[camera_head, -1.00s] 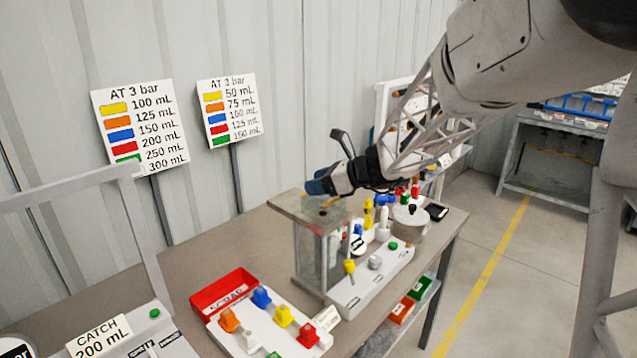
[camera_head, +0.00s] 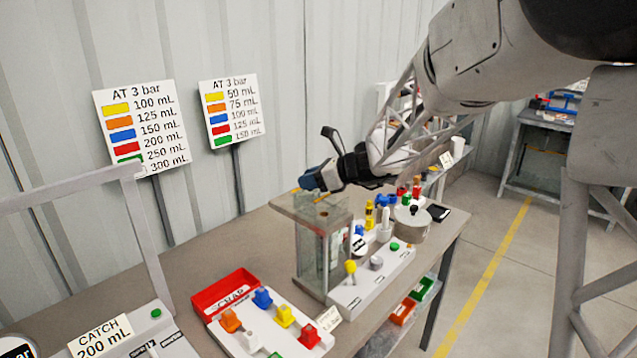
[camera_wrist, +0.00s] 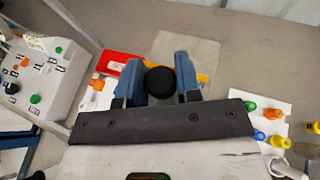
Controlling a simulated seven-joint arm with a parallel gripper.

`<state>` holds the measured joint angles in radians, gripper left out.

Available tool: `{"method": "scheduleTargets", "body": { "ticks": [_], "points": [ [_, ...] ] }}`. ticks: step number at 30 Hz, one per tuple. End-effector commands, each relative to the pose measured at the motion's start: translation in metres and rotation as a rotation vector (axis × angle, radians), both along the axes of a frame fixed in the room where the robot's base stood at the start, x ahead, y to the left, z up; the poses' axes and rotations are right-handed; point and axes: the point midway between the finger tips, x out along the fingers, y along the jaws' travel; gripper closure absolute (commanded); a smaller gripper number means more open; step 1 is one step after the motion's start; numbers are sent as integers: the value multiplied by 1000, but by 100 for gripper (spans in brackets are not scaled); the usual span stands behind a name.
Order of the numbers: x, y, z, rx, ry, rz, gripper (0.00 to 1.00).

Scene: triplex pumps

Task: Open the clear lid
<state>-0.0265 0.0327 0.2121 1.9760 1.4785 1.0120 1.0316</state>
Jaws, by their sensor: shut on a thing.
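A clear-walled box (camera_head: 318,252) stands on the table. Its see-through flat lid (camera_head: 296,207) lies level across the top and has a small dark spot. My gripper (camera_head: 310,182), with blue fingers, is just above the lid's back part. In the wrist view my gripper (camera_wrist: 160,82) is shut on a black round knob (camera_wrist: 160,80). A small orange piece (camera_head: 320,197) shows just under the fingertips. It also shows beside the right finger in the wrist view (camera_wrist: 203,78). I cannot tell whether the knob is joined to the lid. The fingers hide the knob in the head view.
A white panel with a yellow knob (camera_head: 350,267) stands against the box's right side. A red scrap tray (camera_head: 222,290) and a white board with coloured parts (camera_head: 262,328) are in front. A grey pot (camera_head: 412,224) stands behind right. Two sign boards rise behind the table.

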Motion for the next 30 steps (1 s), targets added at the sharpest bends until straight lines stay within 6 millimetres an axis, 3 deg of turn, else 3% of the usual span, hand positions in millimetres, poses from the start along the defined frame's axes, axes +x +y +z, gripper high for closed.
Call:
{"method": "scheduleTargets", "body": {
  "ticks": [9, 19, 20, 24, 30],
  "points": [
    [39, 39, 1, 0, -2, -1, 100],
    [42, 41, 1, 0, -1, -3, 100],
    [42, 41, 1, 0, -1, -3, 67],
    [41, 41, 1, 1, -1, -2, 45],
    [41, 41, 0, 1, 0, -2, 45]
  ]
}}
